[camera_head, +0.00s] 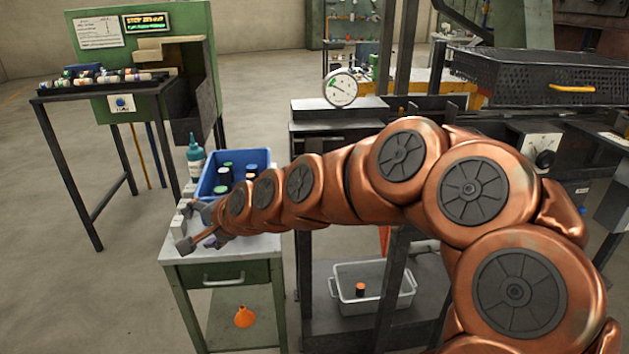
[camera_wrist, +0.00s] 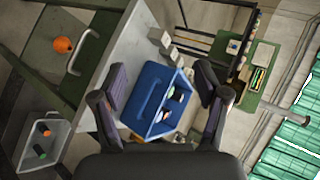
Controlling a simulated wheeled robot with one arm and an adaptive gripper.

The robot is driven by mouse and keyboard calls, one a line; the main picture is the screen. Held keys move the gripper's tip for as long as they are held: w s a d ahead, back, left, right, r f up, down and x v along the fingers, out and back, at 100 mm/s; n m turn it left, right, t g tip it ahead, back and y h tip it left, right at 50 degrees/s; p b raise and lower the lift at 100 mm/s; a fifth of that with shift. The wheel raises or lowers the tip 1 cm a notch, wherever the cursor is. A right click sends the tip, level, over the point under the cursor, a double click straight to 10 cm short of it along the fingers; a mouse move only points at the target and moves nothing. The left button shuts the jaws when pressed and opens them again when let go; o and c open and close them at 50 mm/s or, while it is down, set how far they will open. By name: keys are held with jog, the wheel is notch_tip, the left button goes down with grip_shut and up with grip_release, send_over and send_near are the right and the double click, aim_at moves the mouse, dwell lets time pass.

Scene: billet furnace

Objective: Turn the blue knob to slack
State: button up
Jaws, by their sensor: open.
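A small round blue knob (camera_head: 120,103) sits on a white plate on the front of the green panel station at the upper left of the head view. Its setting is too small to read. My gripper (camera_head: 184,224) is over the green-framed side table, well apart from the knob and lower right of it. In the wrist view my gripper (camera_wrist: 162,78) has its two fingers spread wide, open and empty, with a blue bin below and between them.
A dark shelf of cylinders (camera_head: 55,93) juts out left of the knob. A gauge (camera_head: 341,88) stands behind my arm. The floor between the station and table is clear.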

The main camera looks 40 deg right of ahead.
jog(key=w+d+m+t+h+b, duration=0.35)
jog(key=d+m, duration=0.25)
jog(key=d, duration=0.4)
jog(key=s+d+f+m+h+b, duration=0.1)
jog(key=s+d+m+h+b, duration=0.15)
jog(key=d+m+h, duration=0.65)
jog(key=s+d+f+m+h+b, duration=0.1)
jog(key=d+m+b, duration=0.35)
jog(key=d, duration=1.05)
jog(key=shift+m, duration=0.65)
jog(key=shift+p+x, duration=0.9)
jog(key=shift+x, duration=2.7)
jog(key=c, duration=1.2)
